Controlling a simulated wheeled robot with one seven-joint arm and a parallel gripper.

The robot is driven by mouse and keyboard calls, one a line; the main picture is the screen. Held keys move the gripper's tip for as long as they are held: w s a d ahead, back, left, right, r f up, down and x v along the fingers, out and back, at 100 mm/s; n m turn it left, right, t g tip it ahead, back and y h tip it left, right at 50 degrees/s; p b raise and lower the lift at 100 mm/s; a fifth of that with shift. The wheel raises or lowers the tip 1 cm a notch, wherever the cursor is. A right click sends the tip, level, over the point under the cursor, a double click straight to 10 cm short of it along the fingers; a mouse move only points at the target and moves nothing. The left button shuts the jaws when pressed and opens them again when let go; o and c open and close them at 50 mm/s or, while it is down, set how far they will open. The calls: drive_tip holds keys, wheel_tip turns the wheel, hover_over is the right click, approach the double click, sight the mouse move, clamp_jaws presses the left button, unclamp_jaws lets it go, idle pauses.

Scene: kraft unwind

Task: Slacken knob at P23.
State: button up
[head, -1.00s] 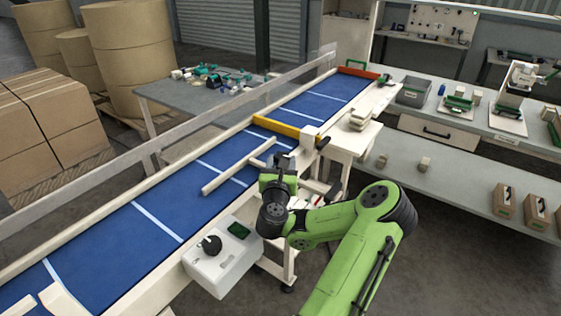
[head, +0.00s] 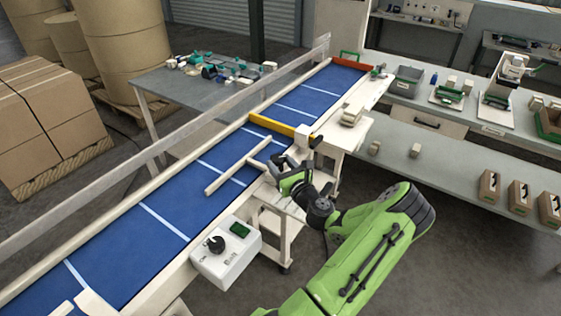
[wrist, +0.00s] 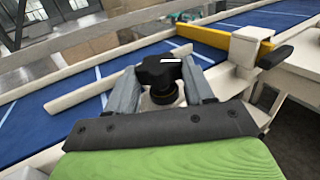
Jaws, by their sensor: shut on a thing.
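A black lobed knob (wrist: 160,74) with a thin brass-coloured ring under it stands between my gripper's two grey fingers in the wrist view. My gripper (wrist: 160,88) is shut on this knob, with a finger on each side. In the head view my gripper (head: 287,170) is at the near edge of the blue conveyor, by the end of a cream guide bar (head: 232,174). There the fingers hide the knob. No P23 label is readable in either view.
A white control box (head: 228,256) with a black dial (head: 215,244) is on the conveyor's near side. A cream block (head: 303,134) with a black handle stands beyond my gripper, at the yellow bar (head: 271,124). The blue belt (head: 135,240) is mostly clear.

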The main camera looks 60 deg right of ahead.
drive_tip(key=shift+f, duration=0.3)
drive_tip(key=o, duration=1)
drive_tip(key=shift+r, duration=0.1)
drive_tip(key=shift+o, duration=0.2)
drive_tip(key=b+v, duration=0.1)
drive_tip(key=v, duration=1.4)
drive_tip(key=shift+s+a+b, duration=0.2)
drive_tip(key=shift+s+b, duration=0.15)
drive_tip(key=shift+b, duration=0.05)
